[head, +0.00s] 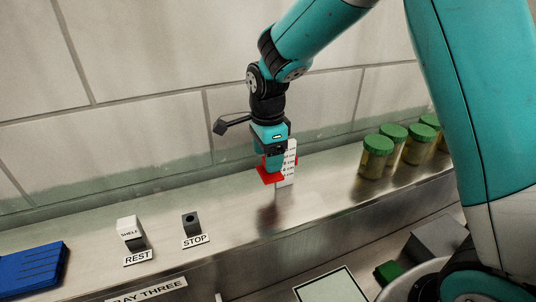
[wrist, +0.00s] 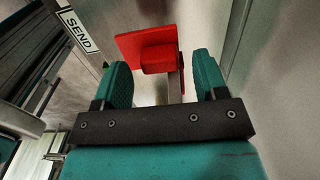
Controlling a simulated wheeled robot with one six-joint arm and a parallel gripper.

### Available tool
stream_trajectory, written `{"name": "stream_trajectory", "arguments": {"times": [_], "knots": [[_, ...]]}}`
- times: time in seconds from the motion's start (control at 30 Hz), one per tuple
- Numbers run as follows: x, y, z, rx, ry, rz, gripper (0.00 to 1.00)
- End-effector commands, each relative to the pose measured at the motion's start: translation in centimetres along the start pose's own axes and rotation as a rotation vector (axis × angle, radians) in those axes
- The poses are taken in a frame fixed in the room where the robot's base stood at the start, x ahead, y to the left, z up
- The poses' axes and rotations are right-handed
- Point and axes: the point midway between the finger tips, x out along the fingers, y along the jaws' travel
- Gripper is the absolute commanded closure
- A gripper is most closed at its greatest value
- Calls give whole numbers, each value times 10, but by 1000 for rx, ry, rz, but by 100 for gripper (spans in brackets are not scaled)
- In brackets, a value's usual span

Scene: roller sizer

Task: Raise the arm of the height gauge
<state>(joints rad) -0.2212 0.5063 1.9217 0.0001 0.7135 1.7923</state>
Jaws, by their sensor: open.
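The height gauge is a white upright scale (head: 289,163) with dark markings, standing on the metal ledge near the wall. Its red arm (head: 268,175) is a flat plate with a block on it, low on the scale in the head view. The red arm also shows in the wrist view (wrist: 150,50), ahead of the fingers. My gripper (head: 272,165) is at the gauge, pointing down and partly covering it. In the wrist view my gripper (wrist: 163,80) is open, with the red block between and just beyond its teal fingertips. Contact cannot be told.
Several green-lidded jars (head: 377,157) stand to the right on the ledge. A white SHELF block (head: 130,231) by the REST label, a dark STOP block (head: 191,223) and a blue case (head: 33,268) lie left. The tiled wall (head: 150,150) is close behind. A SEND label (wrist: 77,31) shows in the wrist view.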

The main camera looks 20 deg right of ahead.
Motion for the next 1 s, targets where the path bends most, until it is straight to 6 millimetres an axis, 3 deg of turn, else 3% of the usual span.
{"name": "stream_trajectory", "arguments": {"times": [0.2,0.47,0.77,0.87,1.0], "knots": [[16,1,0,0,0,1,34],[17,0,0,0,0,0,34],[16,0,0,0,0,0,100],[14,0,0,0,0,0,100],[-5,0,0,0,0,-1,100]]}}
